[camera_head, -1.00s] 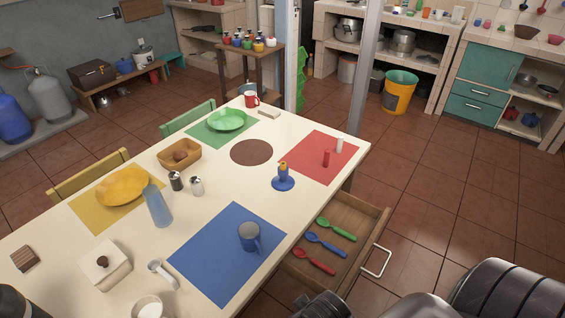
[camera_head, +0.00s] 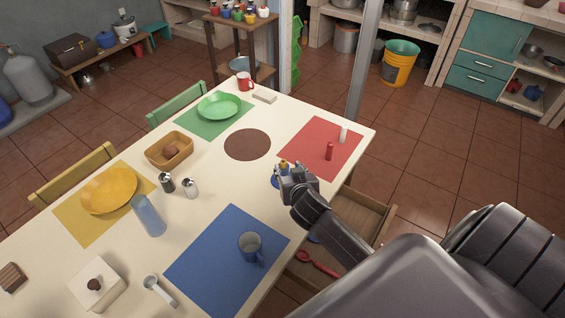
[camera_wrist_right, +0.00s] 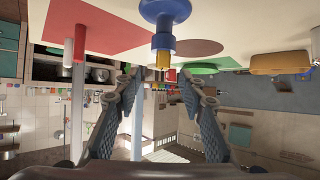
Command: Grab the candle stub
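The candle stub (camera_head: 283,164) is short and yellow and stands in a blue candle holder (camera_head: 275,183) on the table, left of the red placemat. My right gripper (camera_head: 296,172) is close beside it and partly hides the holder. The right wrist view is upside down. There the yellow stub (camera_wrist_right: 163,60) points down from the blue holder (camera_wrist_right: 165,17), near the middle of the gap between the spread fingers (camera_wrist_right: 159,82). The right gripper is open, with nothing held. Whether a finger touches the stub I cannot tell. My left gripper is not in view.
A red candle (camera_head: 329,151) and a white one (camera_head: 344,134) stand on the red placemat (camera_head: 312,135). An open drawer (camera_head: 366,209) with spoons is under my right arm. A blue mug (camera_head: 249,246) stands on the blue placemat (camera_head: 205,262). The brown round mat (camera_head: 247,145) is bare.

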